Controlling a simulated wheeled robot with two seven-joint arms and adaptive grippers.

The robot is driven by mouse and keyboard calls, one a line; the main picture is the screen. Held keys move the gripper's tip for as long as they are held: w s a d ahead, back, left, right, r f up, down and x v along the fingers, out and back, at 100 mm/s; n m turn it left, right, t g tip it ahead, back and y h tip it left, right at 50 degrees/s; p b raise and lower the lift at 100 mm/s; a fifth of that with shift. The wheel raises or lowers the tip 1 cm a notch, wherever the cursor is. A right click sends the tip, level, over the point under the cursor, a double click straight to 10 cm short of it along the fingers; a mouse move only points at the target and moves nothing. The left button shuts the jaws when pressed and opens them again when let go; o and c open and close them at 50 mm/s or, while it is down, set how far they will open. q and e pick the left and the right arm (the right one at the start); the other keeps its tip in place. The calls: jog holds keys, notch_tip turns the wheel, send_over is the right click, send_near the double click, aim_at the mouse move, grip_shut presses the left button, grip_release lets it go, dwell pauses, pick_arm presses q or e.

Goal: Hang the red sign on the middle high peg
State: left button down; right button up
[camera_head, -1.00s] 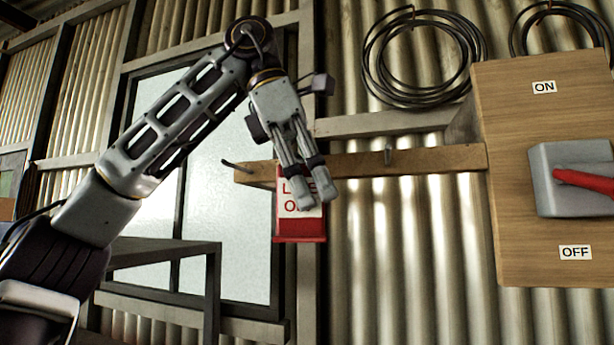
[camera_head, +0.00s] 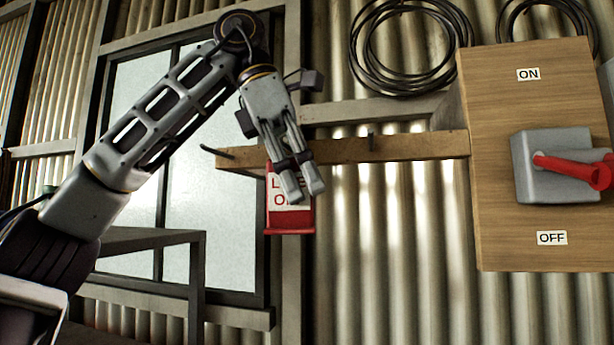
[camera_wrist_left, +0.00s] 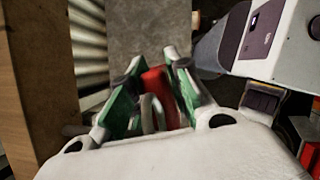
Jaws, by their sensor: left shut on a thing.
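The red sign (camera_head: 290,222), with a white panel and partly hidden red letters, hangs from my left gripper (camera_head: 303,189) in the head view. The gripper is shut on its upper part and covers much of it. In the left wrist view the red sign (camera_wrist_left: 158,84) sits between the green-lined fingers of my left gripper (camera_wrist_left: 155,76), beside a pale loop. The wooden peg rail (camera_head: 420,146) runs behind the gripper. A left peg (camera_head: 225,153) and a right peg (camera_head: 371,141) show; any peg between them is hidden by the gripper. My right gripper is out of view.
A wooden board (camera_head: 520,110) with a grey switch box (camera_head: 540,180) and red lever (camera_head: 575,170) stands at the rail's right end. Coiled cable (camera_head: 365,60) hangs above. A dark table (camera_head: 150,238) stands lower left. Corrugated wall below the rail is clear.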

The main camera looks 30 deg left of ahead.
pick_arm(q)
jog(key=shift+w+a+f, duration=0.2)
jog(key=shift+a+f, duration=0.05)
jog(key=shift+f, duration=0.2)
jog(key=c, duration=1.3)
grip_release()
jog(key=shift+c, duration=0.2)
jog(key=shift+o, duration=0.4)
jog(key=shift+r, duration=0.15)
